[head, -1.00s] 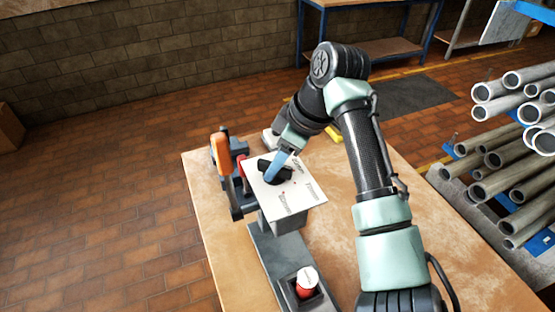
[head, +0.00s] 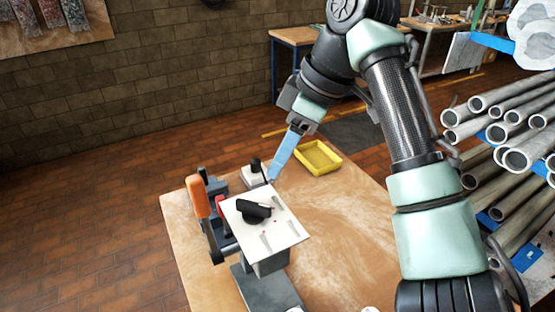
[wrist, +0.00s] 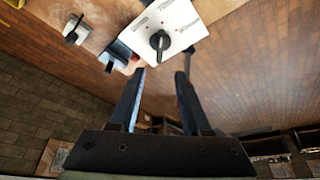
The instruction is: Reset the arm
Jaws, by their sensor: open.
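My gripper (head: 272,178) is raised above the far side of the workbench, behind the white panel, with its blue fingers pointing down and left. In the wrist view its two fingers (wrist: 160,75) stand apart with nothing between them. The white panel (head: 285,232) carries a black rotary knob (head: 253,210) and sits on a grey block on the bench. The knob also shows in the wrist view (wrist: 160,41), beyond the fingertips and apart from them.
An orange-handled clamp device (head: 198,197) stands left of the panel on the wooden bench (head: 345,230). A yellow tray (head: 318,158) lies at the back edge. Racked grey pipes (head: 510,120) stand at the right. The bench right of the panel is clear.

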